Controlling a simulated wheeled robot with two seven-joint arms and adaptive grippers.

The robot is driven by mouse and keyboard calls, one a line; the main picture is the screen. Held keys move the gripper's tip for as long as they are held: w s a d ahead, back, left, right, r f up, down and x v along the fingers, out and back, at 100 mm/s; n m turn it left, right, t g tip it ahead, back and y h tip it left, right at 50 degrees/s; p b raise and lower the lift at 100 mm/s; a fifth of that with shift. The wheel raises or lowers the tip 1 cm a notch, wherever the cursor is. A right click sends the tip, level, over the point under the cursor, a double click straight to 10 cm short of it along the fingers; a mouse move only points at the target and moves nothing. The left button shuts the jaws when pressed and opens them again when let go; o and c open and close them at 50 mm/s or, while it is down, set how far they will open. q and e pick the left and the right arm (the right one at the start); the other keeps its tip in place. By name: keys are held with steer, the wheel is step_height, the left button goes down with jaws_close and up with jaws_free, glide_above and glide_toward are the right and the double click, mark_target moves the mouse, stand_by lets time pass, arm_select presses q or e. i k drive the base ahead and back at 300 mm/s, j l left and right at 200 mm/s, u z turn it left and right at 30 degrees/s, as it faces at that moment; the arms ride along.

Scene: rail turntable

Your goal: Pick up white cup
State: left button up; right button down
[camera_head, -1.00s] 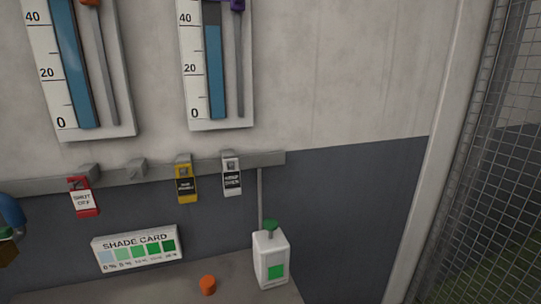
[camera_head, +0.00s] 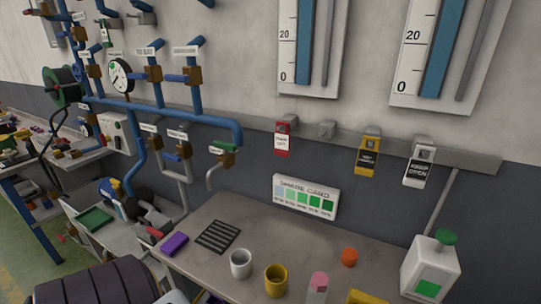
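The white cup (camera_head: 241,264) stands upright on the grey bench near its front edge, low in the middle of the head view. A yellow cup (camera_head: 275,281) stands close to its right, a little nearer to me. A dark slotted mat (camera_head: 217,236) lies behind and left of the white cup. I cannot make out either gripper in this view.
On the bench are a purple block (camera_head: 174,244), an orange knob (camera_head: 348,257), a pink-topped bottle (camera_head: 317,288) and a white dispenser (camera_head: 430,268). A shade card (camera_head: 305,195) stands at the wall. Blue pipes (camera_head: 185,112) and a bent spout (camera_head: 213,174) are at left.

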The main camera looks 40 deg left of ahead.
mark_target(241, 262)
steer(key=u, duration=1.7)
